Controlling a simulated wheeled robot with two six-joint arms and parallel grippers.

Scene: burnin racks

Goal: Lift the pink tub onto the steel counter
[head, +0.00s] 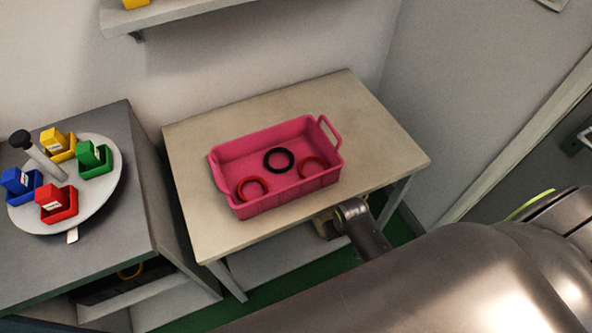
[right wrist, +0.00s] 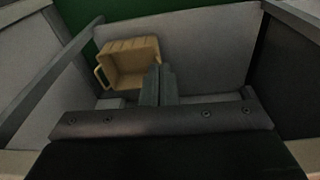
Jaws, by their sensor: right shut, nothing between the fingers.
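The pink tub (head: 240,207) sits upright on a beige-topped table (head: 380,150), with a handle at each end. Two red rings (head: 252,188) and one black ring (head: 278,160) lie in it. A grey counter (head: 125,225) stands to the left; I cannot tell which surface is the steel counter. My right arm reaches low at the table's front edge, below the tub and apart from it. My right gripper (right wrist: 160,85) is shut and empty in the right wrist view, beside a yellow tub (right wrist: 128,62) on a grey lower surface. My left gripper is not in view.
A round turntable (head: 105,185) with small coloured bins and a black-knobbed post stands on the grey counter. A wall shelf (head: 170,12) hangs above. The table top is clear around the pink tub. Walls close off the back and right.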

